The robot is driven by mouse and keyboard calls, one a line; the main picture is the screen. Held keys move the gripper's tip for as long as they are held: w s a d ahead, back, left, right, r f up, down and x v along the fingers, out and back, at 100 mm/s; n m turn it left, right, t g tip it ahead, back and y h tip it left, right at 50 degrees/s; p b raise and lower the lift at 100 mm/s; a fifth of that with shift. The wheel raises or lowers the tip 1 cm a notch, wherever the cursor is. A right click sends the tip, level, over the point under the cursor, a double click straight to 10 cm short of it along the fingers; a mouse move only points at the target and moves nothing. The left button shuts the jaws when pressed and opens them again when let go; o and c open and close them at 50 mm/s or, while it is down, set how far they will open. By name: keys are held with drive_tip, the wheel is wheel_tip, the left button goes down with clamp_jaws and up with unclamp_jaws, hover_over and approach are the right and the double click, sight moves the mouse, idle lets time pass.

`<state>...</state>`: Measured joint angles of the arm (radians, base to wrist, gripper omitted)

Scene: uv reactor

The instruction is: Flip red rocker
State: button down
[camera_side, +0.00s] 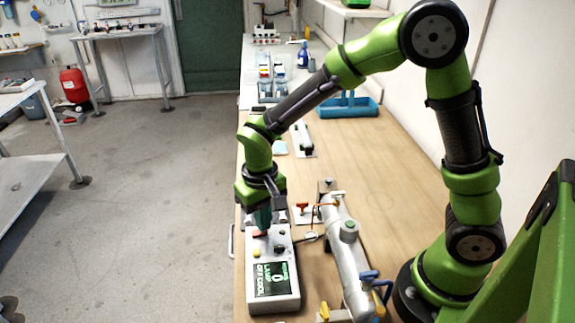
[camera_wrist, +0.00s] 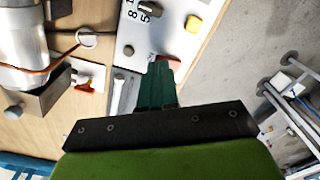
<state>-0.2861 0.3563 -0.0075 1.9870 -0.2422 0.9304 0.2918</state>
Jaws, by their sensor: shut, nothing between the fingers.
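The red rocker (camera_wrist: 170,60) is on the top of a white control box (camera_wrist: 160,35), partly hidden behind my fingertips in the wrist view. In the side view a bit of the red rocker (camera_side: 260,234) shows just below my fingers. My gripper (camera_side: 261,226) points down over the far end of the control box (camera_side: 291,297). Its green fingers (camera_wrist: 160,66) are shut with nothing between them and are right at the rocker. I cannot tell whether they touch it, or which way it is tilted.
The box also carries a yellow button (camera_wrist: 193,24), a dark knob (camera_wrist: 128,50) and a lit green display (camera_side: 272,279). A metal reactor tube (camera_side: 347,250) with valves lies to the right. A separate red handle (camera_side: 303,206) is close by. The table's left edge is near the box.

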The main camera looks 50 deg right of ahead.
drive_tip(key=shift+f, duration=0.45)
drive_tip(key=shift+r, duration=3.55)
drive_tip(key=s+d+r+t+y, duration=0.1)
drive_tip(key=s+d+r+t, duration=0.2)
drive_tip(key=s+r, duration=0.2)
drive_tip(key=s+d+r+m+t+y, duration=0.1)
drive_tip(key=s+d+r+t, duration=0.3)
drive_tip(key=s+r, duration=0.2)
drive_tip(key=shift+s+r, duration=0.15)
drive_tip(key=shift+s, duration=0.6)
